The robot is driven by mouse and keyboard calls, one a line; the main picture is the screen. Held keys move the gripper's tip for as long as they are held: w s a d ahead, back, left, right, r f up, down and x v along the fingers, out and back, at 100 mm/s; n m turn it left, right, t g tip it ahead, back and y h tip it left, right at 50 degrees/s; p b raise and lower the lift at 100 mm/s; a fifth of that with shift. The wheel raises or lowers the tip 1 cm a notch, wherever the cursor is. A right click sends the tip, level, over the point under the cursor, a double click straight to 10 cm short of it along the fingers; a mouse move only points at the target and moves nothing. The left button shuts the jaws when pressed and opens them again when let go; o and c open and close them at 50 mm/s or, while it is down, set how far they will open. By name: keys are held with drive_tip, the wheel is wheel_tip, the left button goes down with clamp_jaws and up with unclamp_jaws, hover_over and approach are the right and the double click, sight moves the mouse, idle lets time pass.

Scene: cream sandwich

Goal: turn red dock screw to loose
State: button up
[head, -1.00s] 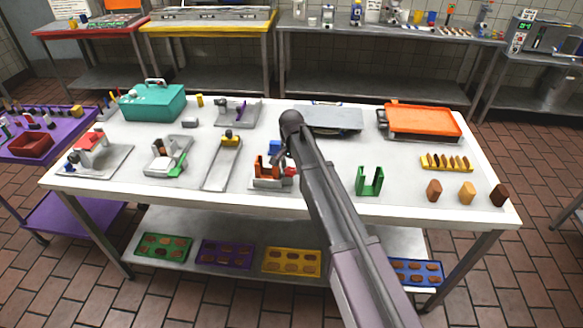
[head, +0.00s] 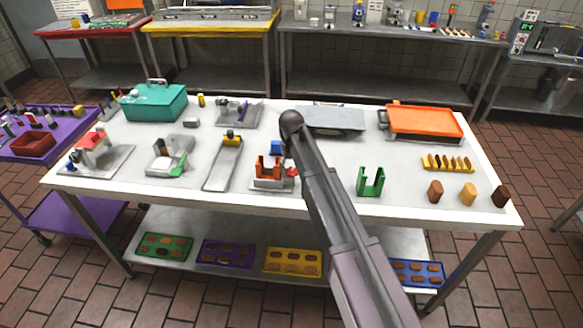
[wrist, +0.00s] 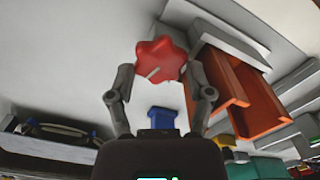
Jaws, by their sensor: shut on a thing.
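The red dock screw is a red star-shaped knob (wrist: 162,60) in the wrist view, beside the orange dock (wrist: 238,90). My gripper (wrist: 163,74) has one finger on each side of the knob and is shut on it. A pale mark shows on the knob's face. In the head view the orange dock (head: 263,168) stands on a grey base near the table's front middle. The red knob (head: 291,170) shows at its right side, partly hidden by my arm. My fingers are mostly hidden there.
A blue part (wrist: 160,115) shows between my fingers in the wrist view. In the head view a green U-shaped holder (head: 370,182) stands right of my arm, and a grey track with a yellow block (head: 231,138) stands left of the dock. White tabletop lies clear around them.

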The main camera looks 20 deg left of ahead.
drive_tip(key=shift+s+n, duration=0.1)
drive_tip(key=shift+n, duration=0.8)
drive_tip(key=o, duration=1.1)
drive_tip(key=shift+o, duration=0.2)
drive_tip(key=shift+a+r, duration=0.1)
drive_tip(key=shift+r, duration=0.05)
